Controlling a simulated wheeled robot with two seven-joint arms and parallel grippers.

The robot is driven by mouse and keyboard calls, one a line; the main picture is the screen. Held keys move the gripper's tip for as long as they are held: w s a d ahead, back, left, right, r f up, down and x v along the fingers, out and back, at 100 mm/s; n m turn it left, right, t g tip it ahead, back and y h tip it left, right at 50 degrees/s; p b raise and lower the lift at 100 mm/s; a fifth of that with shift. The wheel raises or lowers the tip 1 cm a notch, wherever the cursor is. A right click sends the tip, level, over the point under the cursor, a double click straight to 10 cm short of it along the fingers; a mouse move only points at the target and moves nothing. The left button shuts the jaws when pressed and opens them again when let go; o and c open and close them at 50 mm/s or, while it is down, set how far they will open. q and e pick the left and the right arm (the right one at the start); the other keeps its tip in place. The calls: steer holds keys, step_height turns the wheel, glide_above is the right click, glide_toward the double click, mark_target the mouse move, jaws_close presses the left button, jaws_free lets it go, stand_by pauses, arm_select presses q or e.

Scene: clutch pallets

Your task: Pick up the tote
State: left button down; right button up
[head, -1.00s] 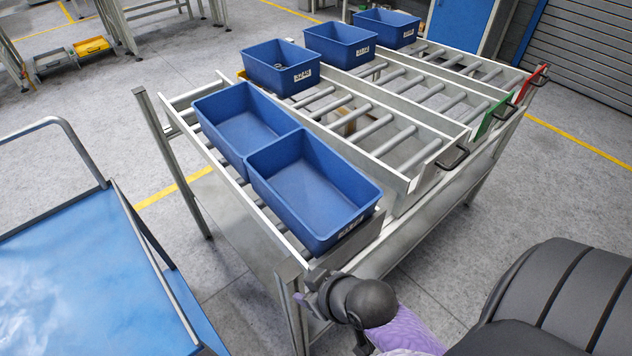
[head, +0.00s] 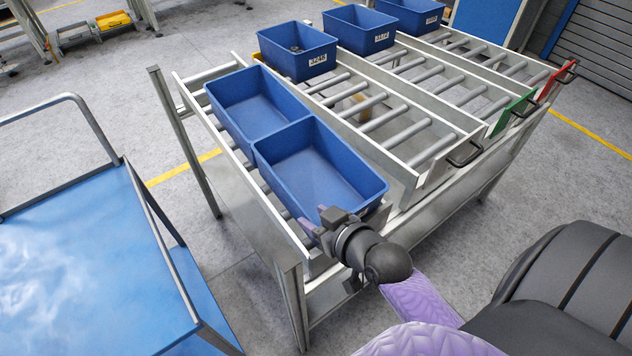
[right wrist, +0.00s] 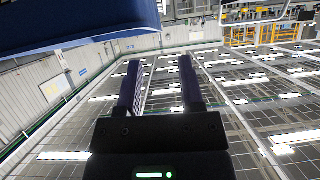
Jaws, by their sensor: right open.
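The nearest blue tote (head: 318,165) is empty and sits upright at the front end of the left roller lane. A second empty blue tote (head: 252,105) stands directly behind it, nearly touching. My right gripper (head: 311,218) is at the front left corner of the nearest tote, close to its wall; I cannot tell whether it touches. In the right wrist view the two dark fingers (right wrist: 160,75) are apart with nothing between them. My left gripper is not in view.
Three more blue totes stand at the far ends of the other lanes (head: 297,50) (head: 359,30) (head: 409,14). A cart with a blue deck (head: 90,260) and metal rail stands at left. Open floor lies between the cart and the rack (head: 290,290).

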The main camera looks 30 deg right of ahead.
steer(key=b+x, duration=0.1)
steer(key=x, duration=0.2)
steer(key=d+b+x, duration=0.1)
steer(key=x, duration=0.2)
steer(key=b+x, duration=0.1)
steer(key=x, duration=0.3)
steer(key=shift+w+d+r+b, duration=0.15)
steer(key=shift+w+r+b, duration=0.05)
steer(key=shift+w+b, duration=0.15)
steer(key=shift+r, duration=0.1)
jaws_close()
stand_by(0.6)
